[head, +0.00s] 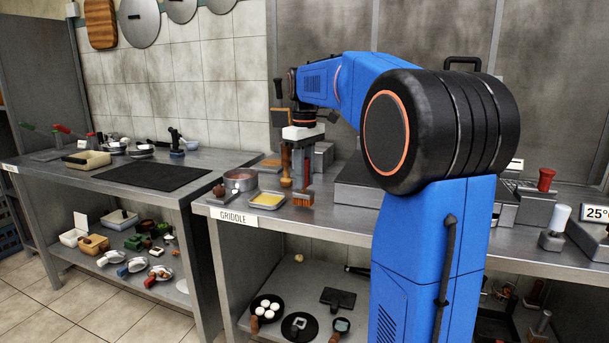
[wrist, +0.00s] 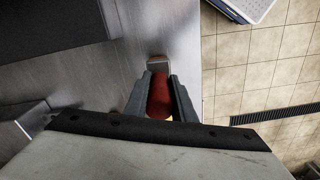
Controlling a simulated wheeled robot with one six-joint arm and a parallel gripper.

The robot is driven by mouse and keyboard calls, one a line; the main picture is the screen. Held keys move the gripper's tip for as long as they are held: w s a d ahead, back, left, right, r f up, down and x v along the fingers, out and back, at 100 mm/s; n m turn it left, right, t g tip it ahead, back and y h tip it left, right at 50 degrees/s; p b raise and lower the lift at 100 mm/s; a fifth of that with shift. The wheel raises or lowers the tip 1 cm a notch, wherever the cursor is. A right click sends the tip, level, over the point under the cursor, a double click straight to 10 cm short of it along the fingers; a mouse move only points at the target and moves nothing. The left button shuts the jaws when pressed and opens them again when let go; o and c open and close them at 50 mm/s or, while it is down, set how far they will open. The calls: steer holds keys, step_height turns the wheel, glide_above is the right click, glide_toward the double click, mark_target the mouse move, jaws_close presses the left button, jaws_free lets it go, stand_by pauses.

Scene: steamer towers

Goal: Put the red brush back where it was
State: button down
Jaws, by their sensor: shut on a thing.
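My gripper (head: 302,178) points down above the front part of the griddle counter (head: 340,222), left of the large blue arm link. It is shut on the red brush, whose red handle (wrist: 160,97) lies between the two fingers in the wrist view, where my gripper (wrist: 164,80) also shows. In the head view an orange-brown block (head: 303,199), seemingly the brush's lower end, shows just under the fingers. I cannot tell whether it touches the counter. The fingers hide most of the handle.
A yellow-filled tray (head: 267,200) and a steel pot (head: 241,180) stand left of my gripper. A wooden-handled tool (head: 286,166) is upright close beside it. A grey griddle block (head: 357,187) is to the right. The counter's front edge is near; tiled floor (wrist: 255,75) lies beyond it.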

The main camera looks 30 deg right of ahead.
steer(key=shift+f, duration=0.6)
stand_by(0.7)
steer(key=c, duration=1.4)
jaws_free()
step_height(320, 180, up, 17)
steer(key=shift+r, duration=0.2)
